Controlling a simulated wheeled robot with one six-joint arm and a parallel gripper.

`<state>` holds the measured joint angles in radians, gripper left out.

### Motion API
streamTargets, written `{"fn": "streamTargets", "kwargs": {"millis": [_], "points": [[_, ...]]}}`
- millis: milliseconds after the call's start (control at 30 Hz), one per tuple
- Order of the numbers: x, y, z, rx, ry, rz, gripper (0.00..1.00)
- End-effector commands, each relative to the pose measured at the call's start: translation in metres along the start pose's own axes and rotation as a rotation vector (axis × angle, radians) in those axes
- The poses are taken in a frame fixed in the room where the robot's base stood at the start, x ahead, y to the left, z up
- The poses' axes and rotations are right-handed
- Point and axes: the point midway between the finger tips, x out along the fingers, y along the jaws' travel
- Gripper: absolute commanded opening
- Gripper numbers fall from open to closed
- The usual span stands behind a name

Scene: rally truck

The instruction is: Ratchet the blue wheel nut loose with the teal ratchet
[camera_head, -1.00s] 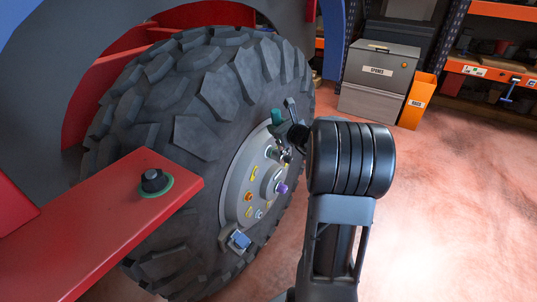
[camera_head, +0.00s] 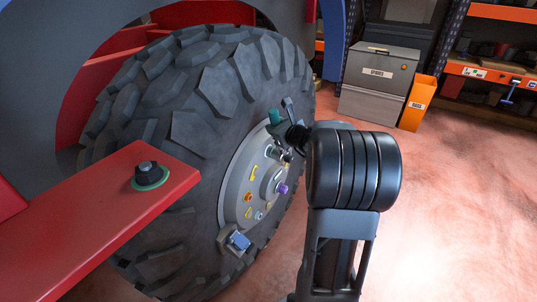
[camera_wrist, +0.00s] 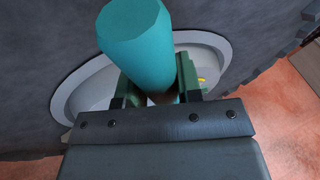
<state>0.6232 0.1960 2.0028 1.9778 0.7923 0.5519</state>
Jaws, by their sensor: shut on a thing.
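The teal ratchet's handle (camera_head: 275,117) shows at the top of the grey wheel hub (camera_head: 236,186). In the wrist view the teal handle (camera_wrist: 137,48) is thick and stands up towards the camera. My gripper (camera_wrist: 155,93) is shut on it, with a green finger on each side. In the head view my gripper (camera_head: 291,120) is at the hub's upper right edge, partly behind my arm. The ratchet's working end is hidden.
The big tyre (camera_head: 195,135) surrounds the hub. A purple nut (camera_head: 282,189) and a blue-topped part (camera_head: 238,241) show on the hub. A red beam (camera_head: 95,220) with a black knob (camera_head: 149,174) juts in at left. A grey spares box (camera_head: 378,73) and orange bin (camera_head: 418,103) stand behind.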

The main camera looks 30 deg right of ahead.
Motion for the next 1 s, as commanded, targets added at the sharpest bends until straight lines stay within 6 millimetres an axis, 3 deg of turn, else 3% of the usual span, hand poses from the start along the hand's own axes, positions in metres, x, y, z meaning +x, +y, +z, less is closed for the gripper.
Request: {"fn": "streamTargets", "kwargs": {"millis": [467,667,1000], "points": [[-0.002,0.005,0.002,-0.041,-0.015,-0.015,0.0],[0.0,-0.011,0.009,0.031,0.011,0.007,0.0],[0.008,-0.026,0.004,0.137,0.045,0.041,0.0]]}}
